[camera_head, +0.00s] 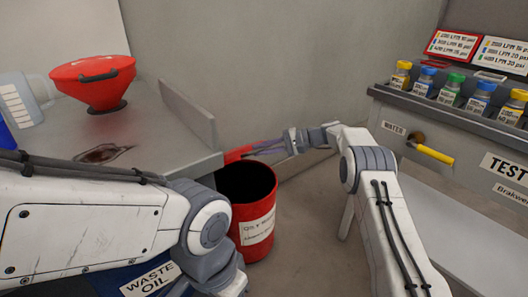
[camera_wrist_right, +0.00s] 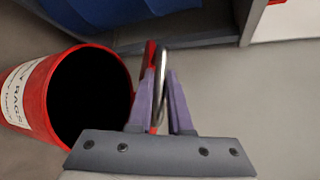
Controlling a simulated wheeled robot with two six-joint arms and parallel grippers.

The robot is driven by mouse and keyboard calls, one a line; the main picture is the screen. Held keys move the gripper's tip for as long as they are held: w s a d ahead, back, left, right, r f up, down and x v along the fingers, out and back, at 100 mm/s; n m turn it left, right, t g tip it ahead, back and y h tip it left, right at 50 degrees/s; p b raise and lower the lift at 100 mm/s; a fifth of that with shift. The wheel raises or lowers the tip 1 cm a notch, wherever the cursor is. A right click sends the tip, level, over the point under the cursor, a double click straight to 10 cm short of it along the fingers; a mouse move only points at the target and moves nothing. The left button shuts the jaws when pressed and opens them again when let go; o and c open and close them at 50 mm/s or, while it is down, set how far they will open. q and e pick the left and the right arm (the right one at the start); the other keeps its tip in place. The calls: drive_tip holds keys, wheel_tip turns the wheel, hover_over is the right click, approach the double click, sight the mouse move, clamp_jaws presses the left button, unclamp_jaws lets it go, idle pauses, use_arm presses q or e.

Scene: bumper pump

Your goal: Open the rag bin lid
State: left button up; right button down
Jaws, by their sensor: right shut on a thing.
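The red rag bin (camera_head: 253,215) stands on the floor beside the grey bench, with a white label on its front. Its mouth is uncovered and dark inside; the bin also shows at the left of the right wrist view (camera_wrist_right: 38,125). The red lid (camera_head: 237,153) stands raised at the bin's back edge, partly hidden by the bench corner. In the right wrist view the lid (camera_wrist_right: 149,58) is nearly edge-on, with a metal handle (camera_wrist_right: 161,80). My right gripper (camera_head: 254,149) has its purple fingers (camera_wrist_right: 160,85) shut on this handle.
The bench at left (camera_head: 150,125) holds a red funnel (camera_head: 95,80) and a pale jug (camera_head: 18,105). A blue waste oil container (camera_head: 145,280) is below. At right, a test bench (camera_head: 455,125) carries several capped bottles and a yellow handle (camera_head: 435,154).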

idle(0.3)
drive_tip(key=c, duration=0.8)
unclamp_jaws()
drive_tip(key=shift+c, duration=0.2)
